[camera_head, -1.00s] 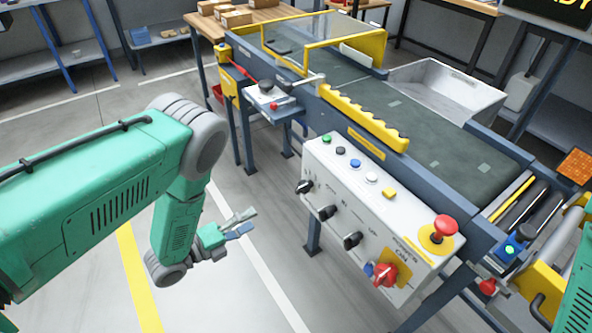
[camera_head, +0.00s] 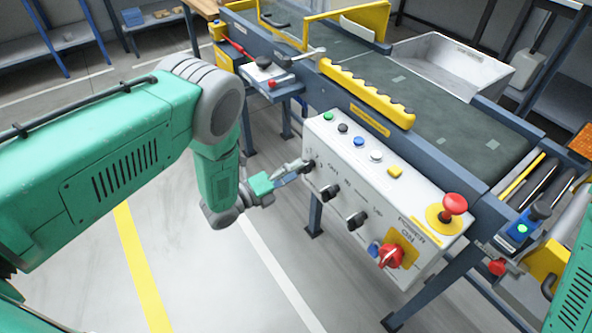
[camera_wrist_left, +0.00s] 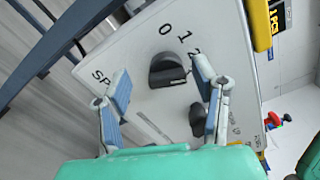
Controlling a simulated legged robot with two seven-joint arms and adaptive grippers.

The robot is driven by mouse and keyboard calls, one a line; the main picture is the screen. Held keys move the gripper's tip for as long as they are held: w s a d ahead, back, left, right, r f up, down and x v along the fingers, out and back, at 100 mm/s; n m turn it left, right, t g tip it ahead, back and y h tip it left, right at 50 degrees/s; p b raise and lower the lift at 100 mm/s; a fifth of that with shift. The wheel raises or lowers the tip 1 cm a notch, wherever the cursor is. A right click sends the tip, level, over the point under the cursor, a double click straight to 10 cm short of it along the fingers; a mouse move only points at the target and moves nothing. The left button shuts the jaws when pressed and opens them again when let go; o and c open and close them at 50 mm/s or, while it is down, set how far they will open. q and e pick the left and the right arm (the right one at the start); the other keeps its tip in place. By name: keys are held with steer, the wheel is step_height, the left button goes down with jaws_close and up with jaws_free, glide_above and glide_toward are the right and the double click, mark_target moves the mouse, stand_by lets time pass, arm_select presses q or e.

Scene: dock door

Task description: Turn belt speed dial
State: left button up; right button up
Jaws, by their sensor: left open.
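The control box (camera_head: 345,158) is a pale sloped panel on the conveyor's near side. In the left wrist view a black dial (camera_wrist_left: 168,70) sits on its face, with the marks 0, 1 and 2 beside it and the letters "SP" to its left. My left gripper (camera_head: 300,168) is at the panel's left end, where it hides most of this dial in the head view. In the left wrist view the left gripper (camera_wrist_left: 162,92) is open, with its two fingers on either side of the dial and apart from it. My right gripper is not seen.
More black knobs (camera_head: 330,191) (camera_head: 357,220) sit along the panel, with a red switch (camera_head: 391,257) and a red mushroom button (camera_head: 453,204) at its right end. Small coloured buttons line the top. The conveyor belt (camera_head: 440,130) runs behind; floor is clear in front.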

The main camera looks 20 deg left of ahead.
arm_select(q)
steer(key=shift+w+d+r, duration=0.1)
steer(key=shift+w+d, duration=0.15)
steer(key=shift+d, duration=0.4)
steer(key=shift+w+d+r, duration=0.1)
steer(key=shift+w+d, duration=0.1)
steer(key=shift+d, duration=0.4)
steer(key=shift+a, duration=0.2)
steer(key=shift+a+f, duration=0.15)
steer(key=shift+a, duration=0.4)
steer(key=c, duration=1.1)
steer(key=shift+s+d+n, duration=0.1)
steer(key=shift+d+n, duration=0.2)
steer(key=shift+d, duration=0.05)
steer(key=n, duration=0.2)
steer(key=shift+a+f+n, duration=0.1)
steer(key=shift+a+n, duration=0.05)
steer(key=shift+n, duration=0.25)
steer(key=n, duration=0.4)
steer(key=shift+n, duration=0.3)
steer(key=n, duration=0.4)
steer(key=shift+s+f, duration=0.1)
steer(key=shift+n, duration=1.9)
